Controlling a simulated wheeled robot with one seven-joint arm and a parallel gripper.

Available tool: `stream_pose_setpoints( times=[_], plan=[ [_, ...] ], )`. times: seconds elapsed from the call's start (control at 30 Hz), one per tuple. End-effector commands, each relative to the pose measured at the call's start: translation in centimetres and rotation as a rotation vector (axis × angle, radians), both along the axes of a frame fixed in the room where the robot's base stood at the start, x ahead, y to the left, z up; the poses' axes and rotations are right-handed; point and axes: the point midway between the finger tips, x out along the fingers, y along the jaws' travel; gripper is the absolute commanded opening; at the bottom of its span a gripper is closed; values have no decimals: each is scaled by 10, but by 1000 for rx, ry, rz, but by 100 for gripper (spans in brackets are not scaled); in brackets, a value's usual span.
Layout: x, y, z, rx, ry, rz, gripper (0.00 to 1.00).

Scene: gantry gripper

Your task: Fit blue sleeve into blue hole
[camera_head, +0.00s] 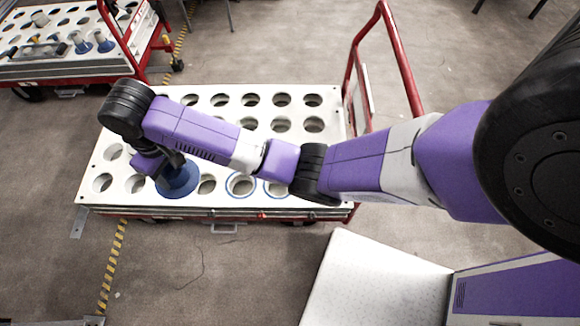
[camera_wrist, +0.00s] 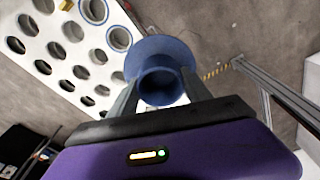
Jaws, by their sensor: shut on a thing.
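The blue sleeve (camera_head: 181,187), with a wide round flange, is over the front row of the white board at its left half. In the wrist view the sleeve (camera_wrist: 165,49) sits between the fingers of my gripper (camera_wrist: 162,88), which is shut on it. The flange points away from the gripper. Blue-ringed holes are in the front row to the right of the sleeve: one blue hole (camera_head: 241,185) is clear, another (camera_head: 274,190) is partly behind my arm. Blue-ringed holes (camera_wrist: 119,38) also show in the wrist view. The sleeve's exact height above the board cannot be told.
The white board (camera_head: 92,184) has rows of plain holes and sits on a red-framed cart with a tall red handle (camera_head: 403,60). A second cart (camera_head: 65,68) with several sleeves stands at the upper left. My arm covers part of the board.

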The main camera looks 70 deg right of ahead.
Motion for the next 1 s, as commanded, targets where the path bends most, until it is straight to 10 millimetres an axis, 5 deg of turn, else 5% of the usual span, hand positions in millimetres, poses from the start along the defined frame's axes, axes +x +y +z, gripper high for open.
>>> stream_pose_setpoints(
  times=[0.27,0.5,0.77,1.0],
  plan=[
    [39,-7,-3,-5,-2,-29,6],
    [49,-61,-41,-1,3,-222,6],
    [18,-140,-105,3,4,-490,6],
    [-35,-204,-168,2,3,-725,6]
  ],
)
